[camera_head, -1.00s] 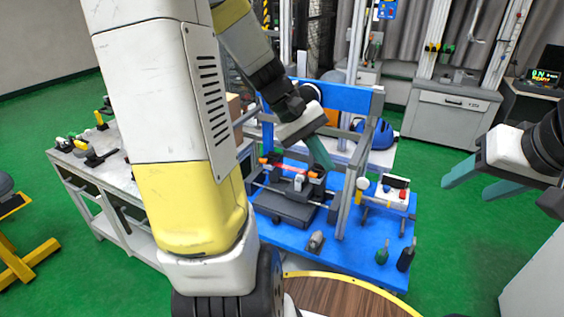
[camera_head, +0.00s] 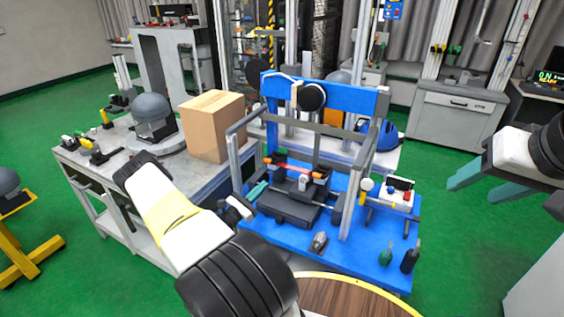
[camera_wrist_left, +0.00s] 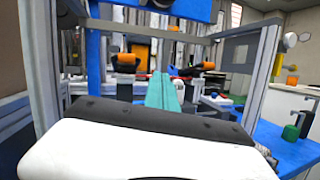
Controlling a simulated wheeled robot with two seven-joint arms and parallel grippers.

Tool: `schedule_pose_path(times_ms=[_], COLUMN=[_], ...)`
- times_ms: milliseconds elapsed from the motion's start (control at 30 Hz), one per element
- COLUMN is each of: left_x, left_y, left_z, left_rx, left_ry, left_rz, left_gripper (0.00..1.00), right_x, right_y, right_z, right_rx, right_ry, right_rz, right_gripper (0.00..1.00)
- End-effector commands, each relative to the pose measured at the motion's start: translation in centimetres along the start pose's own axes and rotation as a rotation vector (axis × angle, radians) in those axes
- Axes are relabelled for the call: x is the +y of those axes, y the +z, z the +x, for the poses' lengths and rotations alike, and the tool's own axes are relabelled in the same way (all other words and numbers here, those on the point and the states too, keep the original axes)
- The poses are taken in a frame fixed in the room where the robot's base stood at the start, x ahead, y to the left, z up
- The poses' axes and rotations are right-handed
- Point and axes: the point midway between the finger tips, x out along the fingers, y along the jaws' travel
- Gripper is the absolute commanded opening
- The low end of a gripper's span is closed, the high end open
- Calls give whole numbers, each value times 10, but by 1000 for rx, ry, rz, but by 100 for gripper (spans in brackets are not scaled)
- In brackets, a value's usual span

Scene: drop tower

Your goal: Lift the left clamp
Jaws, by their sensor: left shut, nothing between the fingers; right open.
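The left clamp shows an orange handle (camera_head: 268,160) at the left end of a red bar on the fixture in the head view. In the left wrist view its orange-tipped, dark body (camera_wrist_left: 127,61) stands left of my fingers. A second orange-tipped clamp (camera_wrist_left: 207,66) stands to the right. My left gripper (camera_head: 258,190) is at the left side of the blue rig, near the left clamp. Its teal fingers (camera_wrist_left: 164,90) are together and empty, pointing between the two clamps. My right gripper (camera_head: 482,184) is open and empty at the right, away from the rig.
A grey frame and blue crossbeam (camera_head: 345,95) rise around the fixture on a blue base (camera_head: 280,238). A cardboard box (camera_head: 212,127) and grey helmet (camera_head: 152,112) sit on the left bench. Small tools (camera_head: 385,255) stand at the base's front right.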

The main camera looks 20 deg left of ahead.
Motion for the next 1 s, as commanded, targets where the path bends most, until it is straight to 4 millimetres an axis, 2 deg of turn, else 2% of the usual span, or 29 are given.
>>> schedule_pose_path(times_ms=[33,133,233,333,467,867,1000], left_x=[8,20,25,28,32,53,59], left_y=[-17,-36,-46,-49,-49,-49,-32], left_z=[-16,-39,-51,-50,-33,47,60], left_rx=[0,-2,-3,-3,-3,-4,-3], left_ry=[80,196,256,274,269,267,267], left_rz=[-23,-48,-60,-62,-61,-61,-61], left_gripper=[0,0,0,0,0,0,0], right_x=[0,0,0,0,0,0,0], right_y=[0,0,0,0,0,0,0], right_z=[0,0,0,0,0,0,0], right_rx=[0,0,0,0,0,0,0], right_ry=[0,0,0,0,0,0,0], right_rz=[0,0,0,0,0,0,0], right_gripper=[55,55,55,55,55,55,55])
